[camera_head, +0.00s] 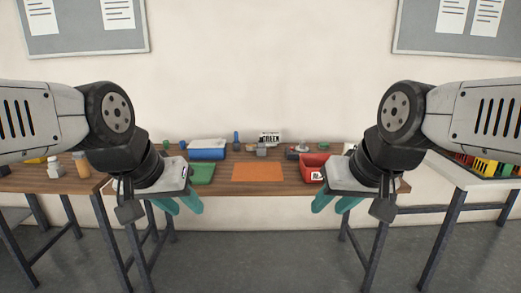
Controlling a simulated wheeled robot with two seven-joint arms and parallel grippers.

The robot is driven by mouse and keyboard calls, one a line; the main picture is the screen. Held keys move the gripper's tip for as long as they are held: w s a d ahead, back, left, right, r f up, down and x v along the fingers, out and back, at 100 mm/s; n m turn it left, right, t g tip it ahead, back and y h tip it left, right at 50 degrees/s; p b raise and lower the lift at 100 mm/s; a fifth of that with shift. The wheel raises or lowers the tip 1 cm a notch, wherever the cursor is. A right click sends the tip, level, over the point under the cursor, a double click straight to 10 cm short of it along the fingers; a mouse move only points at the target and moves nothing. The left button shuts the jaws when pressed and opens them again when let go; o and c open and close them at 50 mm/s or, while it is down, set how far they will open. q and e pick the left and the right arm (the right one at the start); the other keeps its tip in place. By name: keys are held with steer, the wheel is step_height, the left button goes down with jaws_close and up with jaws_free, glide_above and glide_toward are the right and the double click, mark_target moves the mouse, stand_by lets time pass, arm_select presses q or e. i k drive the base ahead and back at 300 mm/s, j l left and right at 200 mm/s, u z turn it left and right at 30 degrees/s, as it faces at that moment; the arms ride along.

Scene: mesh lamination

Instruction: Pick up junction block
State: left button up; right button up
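Small items stand along the back of the wooden table. My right gripper (336,204) hangs in front of the right part, also open and empty. Both are well apart from the grey block.
An orange mat (257,172) lies bare mid-table. Side tables hold bottles (81,165) at left and a colourful rack (487,167) at right.

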mark_target(262, 148)
steer(key=i+l, duration=0.1)
steer(key=i, duration=2.1)
